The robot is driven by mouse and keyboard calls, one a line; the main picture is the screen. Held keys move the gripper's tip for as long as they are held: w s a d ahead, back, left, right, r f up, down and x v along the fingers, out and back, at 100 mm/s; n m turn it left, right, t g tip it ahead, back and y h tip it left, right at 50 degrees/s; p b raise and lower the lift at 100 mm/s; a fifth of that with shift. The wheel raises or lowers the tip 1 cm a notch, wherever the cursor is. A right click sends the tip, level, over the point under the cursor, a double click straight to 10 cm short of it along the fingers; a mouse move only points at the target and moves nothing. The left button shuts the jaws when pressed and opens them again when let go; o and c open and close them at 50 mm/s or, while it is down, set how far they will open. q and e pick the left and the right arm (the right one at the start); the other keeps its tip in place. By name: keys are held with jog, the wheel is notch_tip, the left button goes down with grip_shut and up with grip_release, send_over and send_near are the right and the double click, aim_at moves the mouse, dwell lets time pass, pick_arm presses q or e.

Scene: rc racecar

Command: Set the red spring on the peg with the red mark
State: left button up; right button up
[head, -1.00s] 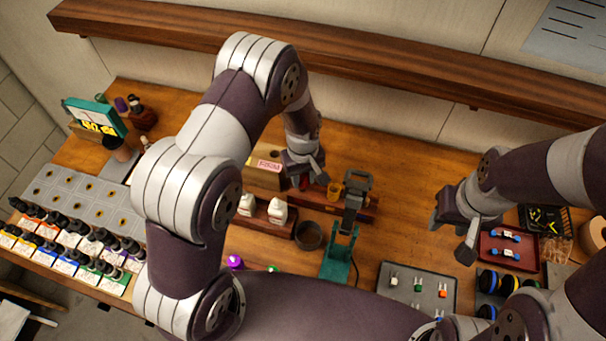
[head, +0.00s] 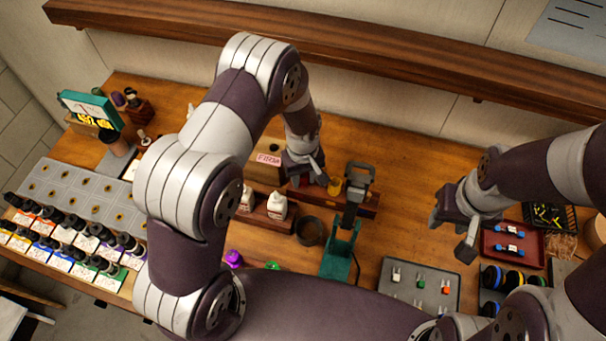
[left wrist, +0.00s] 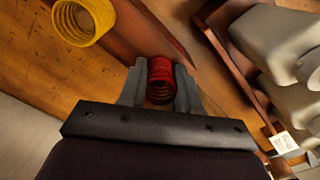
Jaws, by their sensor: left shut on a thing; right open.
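The red spring (left wrist: 160,78) sits between the two fingers of my left gripper (left wrist: 160,88) in the left wrist view, and the fingers are shut on it. In the head view my left gripper (head: 308,180) is at the left part of a reddish-brown wooden rack (head: 358,208), with the spring mostly hidden behind it. I cannot tell whether the spring still touches the rack. A yellow spring (left wrist: 84,20) stands nearby on the rack and also shows in the head view (head: 335,187). My right gripper (head: 452,232) is open and empty. I cannot make out the red-marked peg.
White bottles (head: 276,206) stand in a wooden holder near the left gripper. A dark round bowl (head: 309,232) and a green-based tool stand (head: 341,252) are in front. A wooden block with a pink label (head: 268,159) is behind. A grey tray (head: 420,288) and red tray (head: 512,246) lie right.

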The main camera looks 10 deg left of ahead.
pick_arm(q)
jog(key=o, duration=1.1)
notch_tip(320, 180, up, 13)
jog(key=b, duration=0.3)
jog(key=shift+f, duration=0.15)
